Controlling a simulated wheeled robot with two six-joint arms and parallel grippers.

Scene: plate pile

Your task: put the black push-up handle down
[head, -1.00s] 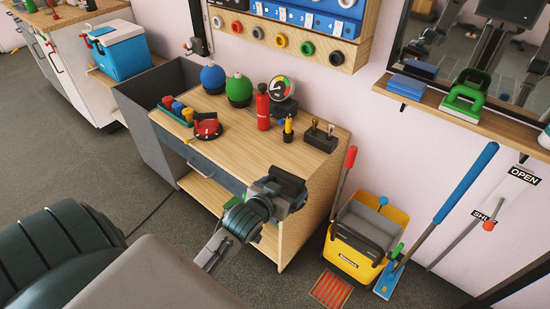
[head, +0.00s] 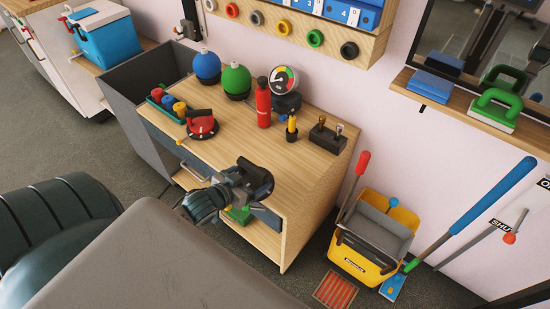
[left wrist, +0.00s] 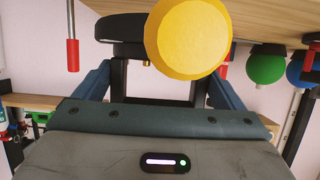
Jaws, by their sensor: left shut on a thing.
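My left gripper (head: 243,182) is shut on the black push-up handle (head: 262,178), at the front edge of the wooden bench top (head: 235,138). In the head view I cannot tell whether the handle touches the bench. In the left wrist view the two blue-grey fingers stand on either side of a dark post, with a black part of the handle (left wrist: 110,27) above. A large yellow disc (left wrist: 188,38) hides the middle there; I cannot tell what it belongs to. My right gripper is not in view.
The bench carries blue (head: 207,66) and green (head: 236,79) balls, a red bottle (head: 263,103), a gauge (head: 285,82), a red-and-black dial (head: 202,125) and a black block with pegs (head: 327,136). The front middle of its top is clear. A yellow bucket (head: 362,262) stands to the right.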

